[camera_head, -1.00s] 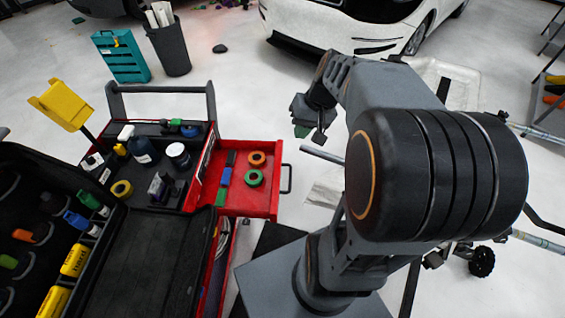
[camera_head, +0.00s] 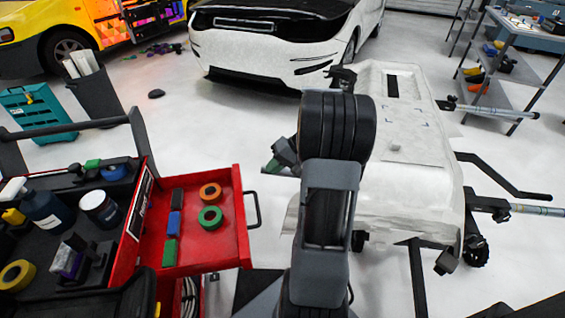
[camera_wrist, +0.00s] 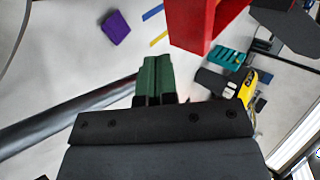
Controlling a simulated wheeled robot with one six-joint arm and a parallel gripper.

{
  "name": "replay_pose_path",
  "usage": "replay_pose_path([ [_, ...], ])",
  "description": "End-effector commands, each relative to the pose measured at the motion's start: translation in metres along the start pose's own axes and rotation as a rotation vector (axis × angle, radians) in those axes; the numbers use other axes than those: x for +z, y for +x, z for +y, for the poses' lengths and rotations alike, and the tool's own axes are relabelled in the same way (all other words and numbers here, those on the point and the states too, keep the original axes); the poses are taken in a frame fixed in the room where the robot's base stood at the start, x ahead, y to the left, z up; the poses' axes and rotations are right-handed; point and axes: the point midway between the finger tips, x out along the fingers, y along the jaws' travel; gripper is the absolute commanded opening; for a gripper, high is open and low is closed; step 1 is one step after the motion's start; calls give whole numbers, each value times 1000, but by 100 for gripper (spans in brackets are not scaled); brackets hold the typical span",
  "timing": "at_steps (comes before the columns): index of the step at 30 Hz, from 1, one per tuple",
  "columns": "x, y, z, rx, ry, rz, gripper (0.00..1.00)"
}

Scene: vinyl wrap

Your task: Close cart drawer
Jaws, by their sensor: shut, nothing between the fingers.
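The red cart drawer (camera_head: 203,256) stands open in the head view, pulled out to the right of the cart. Its dark handle (camera_head: 256,210) is on its right side. Two tape rolls, orange (camera_head: 210,192) and green (camera_head: 210,217), and several small blocks lie inside. My gripper (camera_head: 272,166) is shut and empty, up and right of the handle in the picture and apart from it. In the wrist view its green fingertips (camera_wrist: 155,62) are together, and a red box-like part (camera_wrist: 192,28) shows beyond them, probably the cart or drawer.
Bottles and tools fill the cart top (camera_head: 62,262). A teal case (camera_head: 37,112) and a dark bin (camera_head: 95,98) stand behind. A wrapped panel on a stand (camera_head: 400,180) is right of my arm. The white car (camera_head: 290,50) is at the back.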

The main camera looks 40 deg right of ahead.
Motion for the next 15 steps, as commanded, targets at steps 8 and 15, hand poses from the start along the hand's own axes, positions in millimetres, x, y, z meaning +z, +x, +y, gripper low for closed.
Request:
replay_pose_path([
  [8, 1, 53, 2, 1, 1, -3, 0],
  [15, 0, 71, -18, 2, 1, 1, 0],
])
